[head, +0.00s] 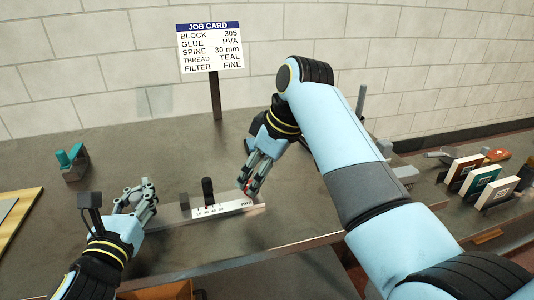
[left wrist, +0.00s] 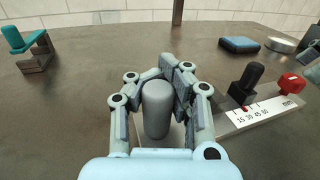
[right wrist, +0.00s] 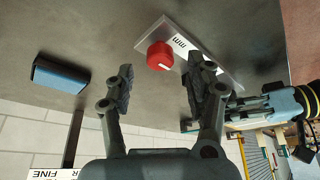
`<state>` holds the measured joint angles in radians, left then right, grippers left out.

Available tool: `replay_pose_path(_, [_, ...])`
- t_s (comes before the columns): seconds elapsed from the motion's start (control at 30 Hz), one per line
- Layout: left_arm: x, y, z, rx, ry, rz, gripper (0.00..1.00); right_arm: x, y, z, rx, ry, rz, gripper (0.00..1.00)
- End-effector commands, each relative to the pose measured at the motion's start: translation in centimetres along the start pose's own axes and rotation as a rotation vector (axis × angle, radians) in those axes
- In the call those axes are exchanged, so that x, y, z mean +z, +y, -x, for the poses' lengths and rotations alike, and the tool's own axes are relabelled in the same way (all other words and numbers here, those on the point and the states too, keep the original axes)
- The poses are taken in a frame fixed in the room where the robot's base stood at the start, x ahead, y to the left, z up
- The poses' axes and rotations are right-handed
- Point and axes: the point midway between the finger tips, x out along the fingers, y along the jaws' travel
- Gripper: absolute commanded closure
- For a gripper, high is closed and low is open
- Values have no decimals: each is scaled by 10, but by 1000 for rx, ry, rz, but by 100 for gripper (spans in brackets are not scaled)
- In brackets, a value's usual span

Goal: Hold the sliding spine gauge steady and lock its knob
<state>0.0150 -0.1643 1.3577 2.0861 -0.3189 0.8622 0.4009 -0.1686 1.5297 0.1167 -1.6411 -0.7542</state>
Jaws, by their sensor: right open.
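The spine gauge is a white scale (head: 222,209) on a low bar near the table's front edge; it also shows in the left wrist view (left wrist: 268,114). Its black slider (left wrist: 245,84) stands upright, with a small red pointer near the low numbers; the exact mark is unclear. My left gripper (head: 141,197) is closed around an upright grey post (left wrist: 157,110) at the gauge's left end. The red knob (right wrist: 160,56) sits at the gauge's other end. My right gripper (right wrist: 160,78) is open above it; the knob shows between and beyond the fingertips, apart from them.
A job card (head: 211,47) on a post reads spine 30 mm. A teal and grey tool (head: 72,162) stands at left. A blue block (left wrist: 239,44) lies behind the gauge. Several upright cards (head: 478,181) stand in a rack at right. The table between is clear.

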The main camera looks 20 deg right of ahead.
Motion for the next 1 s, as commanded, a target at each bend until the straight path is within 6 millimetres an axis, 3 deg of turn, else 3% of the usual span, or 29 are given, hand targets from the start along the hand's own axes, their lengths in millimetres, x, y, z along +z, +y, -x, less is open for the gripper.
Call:
replay_pose_path(0.2, [0,0,0,0,1,0,100,-1,1,51,4,3,1,45])
replay_pose_path(0.4, [0,0,0,0,1,0,100,0,1,82,2,1,0,45])
replay_pose_path(0.87, [0,0,0,0,1,0,100,0,0,91,0,0,0,45])
replay_pose_path(1.0, [0,0,0,0,1,0,85,0,0,90,0,0,0,45])
